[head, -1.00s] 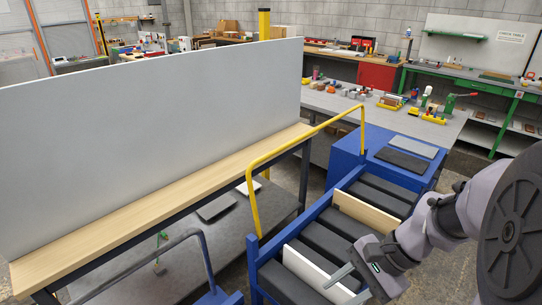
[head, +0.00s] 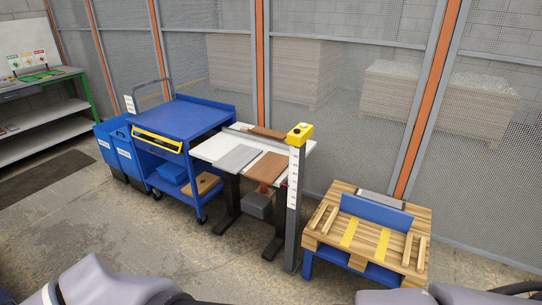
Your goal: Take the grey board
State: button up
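A flat grey board (head: 238,157) lies on the left part of a white-topped stand (head: 208,147). A brown board (head: 266,168) lies to its right, and another brown piece (head: 266,132) is at the back of the stand. A second grey, board-like piece (head: 380,198) is at the back of a wooden pallet (head: 330,217), behind a blue upright panel (head: 374,213). Parts of my arm show along the bottom edge, but my gripper is not in view.
A grey post with a yellow top (head: 299,134) stands at the stand's front right. A blue cart (head: 190,117) and blue bins (head: 118,146) are to the left. A mesh fence (head: 340,140) runs behind. Open concrete floor (head: 150,240) lies in front.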

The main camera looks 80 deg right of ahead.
aim_at(234, 161)
jog(key=z, duration=2.35)
jog(key=i+j+z, duration=0.1)
jog(key=i+j, duration=0.7)
jog(key=i, duration=0.15)
jog(key=i+j, duration=0.85)
jog(key=i+z, duration=0.05)
jog(key=i, duration=0.1)
